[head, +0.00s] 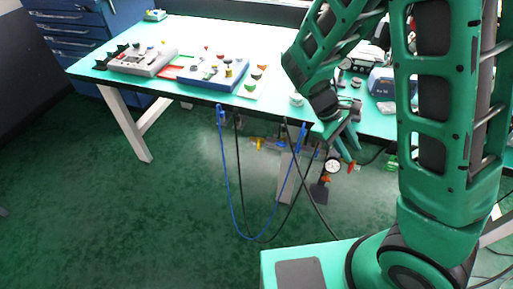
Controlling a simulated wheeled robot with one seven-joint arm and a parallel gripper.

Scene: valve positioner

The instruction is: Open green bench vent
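My gripper (348,147) points down at the bench's front edge, above a round white gauge (332,166). Its two green fingers look spread, with nothing visible between them. A small green part (391,163) shows below the bench edge to the right of my gripper; it may be the green bench vent, but it is too small to tell its shape or position. Orange-red handles (324,181) sit near the gauge, and a yellow handle (256,143) is farther left.
The long bench (190,35) carries a grey panel (143,60), a blue-edged panel (213,72) and small parts. Blue (228,190) and black hoses loop below its front edge. Blue drawers (75,35) stand back left. The green floor (100,220) at left is clear.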

